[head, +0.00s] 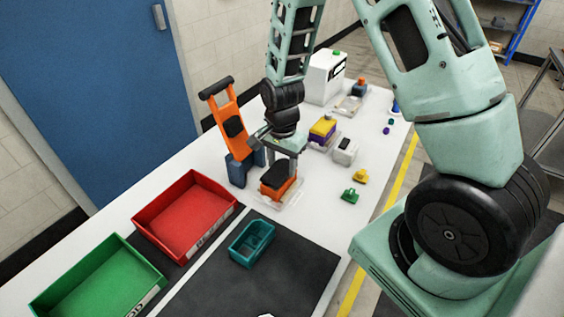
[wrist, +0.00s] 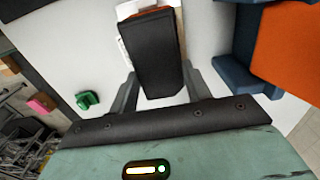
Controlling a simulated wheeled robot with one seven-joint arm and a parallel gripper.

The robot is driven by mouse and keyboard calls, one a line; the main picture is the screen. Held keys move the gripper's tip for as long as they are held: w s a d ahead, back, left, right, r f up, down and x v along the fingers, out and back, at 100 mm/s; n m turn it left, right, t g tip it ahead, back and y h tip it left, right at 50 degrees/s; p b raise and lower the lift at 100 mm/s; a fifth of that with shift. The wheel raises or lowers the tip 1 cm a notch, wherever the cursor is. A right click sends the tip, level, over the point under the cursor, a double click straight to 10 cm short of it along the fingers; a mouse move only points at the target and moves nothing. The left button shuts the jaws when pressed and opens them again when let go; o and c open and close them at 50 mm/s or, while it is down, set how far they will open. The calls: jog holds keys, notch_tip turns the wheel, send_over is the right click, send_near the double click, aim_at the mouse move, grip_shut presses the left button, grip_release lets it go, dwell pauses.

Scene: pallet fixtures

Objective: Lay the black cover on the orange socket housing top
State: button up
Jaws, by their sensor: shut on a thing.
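The black cover (head: 279,173) is between the fingers of my gripper (head: 284,163), which is shut on it. The cover is over the orange socket housing (head: 276,190), roughly lined up with it; I cannot tell whether it touches. In the wrist view the black cover (wrist: 155,55) fills the space between the fingers of my gripper (wrist: 160,88). A thin strip of the orange housing (wrist: 149,12) shows past its far end; the rest is hidden under the cover. The housing sits on a clear base plate (head: 291,199) on the white table.
An orange frame with a black handle (head: 228,110) stands in blue blocks (head: 237,171) close to the left. A red bin (head: 185,215), green bin (head: 95,280) and teal tray (head: 252,243) are nearer. Purple-yellow (head: 322,130) and white units (head: 345,151) stand behind right.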

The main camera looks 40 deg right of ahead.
aim_at(282, 167)
jog(key=shift+f+b, duration=0.3)
jog(key=shift+f, duration=0.15)
dwell(0.4)
jog(key=o, duration=1)
jog(key=shift+o, duration=0.2)
jog(key=shift+r, duration=0.1)
notch_tip(282, 167, up, 17)
jog(key=b, duration=0.2)
jog(key=shift+r, duration=0.1)
